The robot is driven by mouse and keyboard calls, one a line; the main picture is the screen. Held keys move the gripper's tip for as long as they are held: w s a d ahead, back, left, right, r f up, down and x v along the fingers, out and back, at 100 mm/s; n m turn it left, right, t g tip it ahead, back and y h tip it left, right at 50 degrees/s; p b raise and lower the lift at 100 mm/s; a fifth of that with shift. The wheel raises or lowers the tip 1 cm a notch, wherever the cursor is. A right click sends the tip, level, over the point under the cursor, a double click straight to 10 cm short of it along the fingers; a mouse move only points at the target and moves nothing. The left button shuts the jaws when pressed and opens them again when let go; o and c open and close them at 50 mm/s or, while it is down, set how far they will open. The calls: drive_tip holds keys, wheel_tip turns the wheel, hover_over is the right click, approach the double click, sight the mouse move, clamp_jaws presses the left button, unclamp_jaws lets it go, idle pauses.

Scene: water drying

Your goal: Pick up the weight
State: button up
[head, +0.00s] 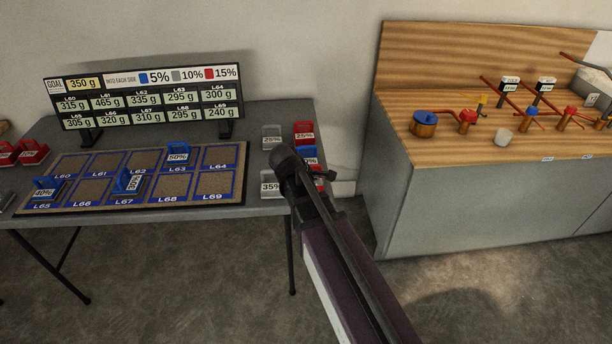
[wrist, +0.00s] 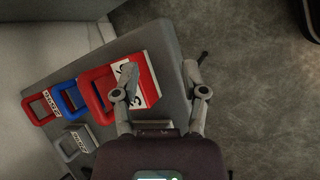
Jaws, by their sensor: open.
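My gripper (wrist: 160,93) is open in the wrist view, its two fingers spread. A red weight (wrist: 148,76) with a white label lies by the left finger, which covers part of it. Its label is hard to read. The right finger is to the right of this weight, near the table edge. In the head view, my gripper (head: 302,170) is over the right end of the table and hides part of the weights there. Around it are a grey 25% weight (head: 271,133), a red 25% weight (head: 303,129), a partly hidden blue weight (head: 308,152) and a grey 35% weight (head: 271,176).
The grey table (head: 265,108) holds a mat of labelled squares (head: 100,162) with blue weights on some squares. A goal board (head: 150,97) stands behind it. More red weights (head: 33,153) are at the far left. A wooden-topped counter (head: 440,145) with valves stands right.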

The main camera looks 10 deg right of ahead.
drive_tip(key=s+f+m+g+y+b, duration=0.2)
drive_tip(key=s+f+m+y+b, duration=0.2)
drive_tip(key=s+m, duration=0.7)
wheel_tip(320, 180, down, 4)
drive_tip(key=shift+s+d+r+m+y, duration=0.2)
drive_tip(key=shift+d+m+y, duration=0.2)
drive_tip(key=shift+m+y, duration=0.5)
